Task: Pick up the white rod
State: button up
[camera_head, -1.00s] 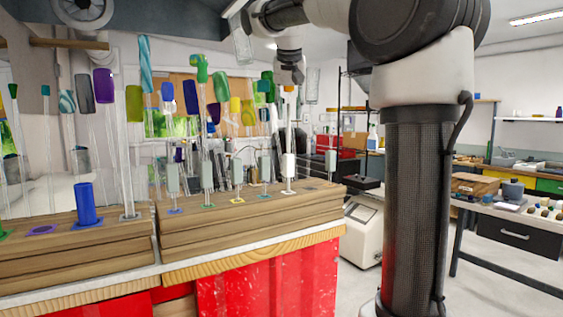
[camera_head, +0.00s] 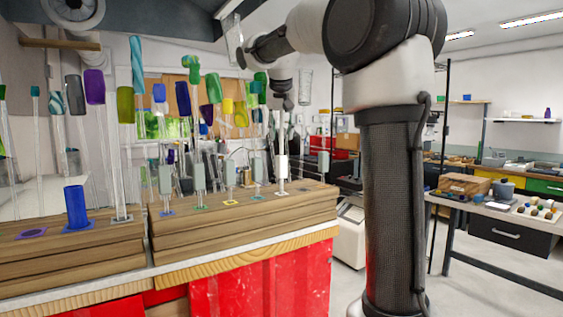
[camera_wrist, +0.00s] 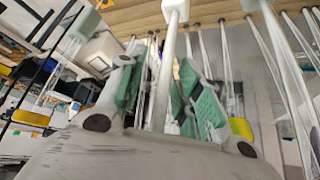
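The white rod (camera_head: 282,168), a clear rod with a white block low on it, stands upright in the front row of the right wooden rack (camera_head: 245,232). In the wrist view its white block (camera_wrist: 175,10) is at the top, and its pale shaft runs down between my fingers. My gripper (camera_head: 284,101) points down above the rod in the head view. In the wrist view my gripper (camera_wrist: 170,98) is open, its green pads apart on either side of the shaft. Contact with the shaft cannot be made out.
Several rods with coloured tops crowd the racks to the left and behind. A pale green-grey block (camera_head: 256,170) is on the neighbouring rod to the left. A blue cylinder (camera_head: 75,206) stands on the left rack. Floor is clear at the right, before the side table (camera_head: 505,215).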

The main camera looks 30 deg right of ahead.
grip_shut()
jog(key=shift+r, duration=0.15)
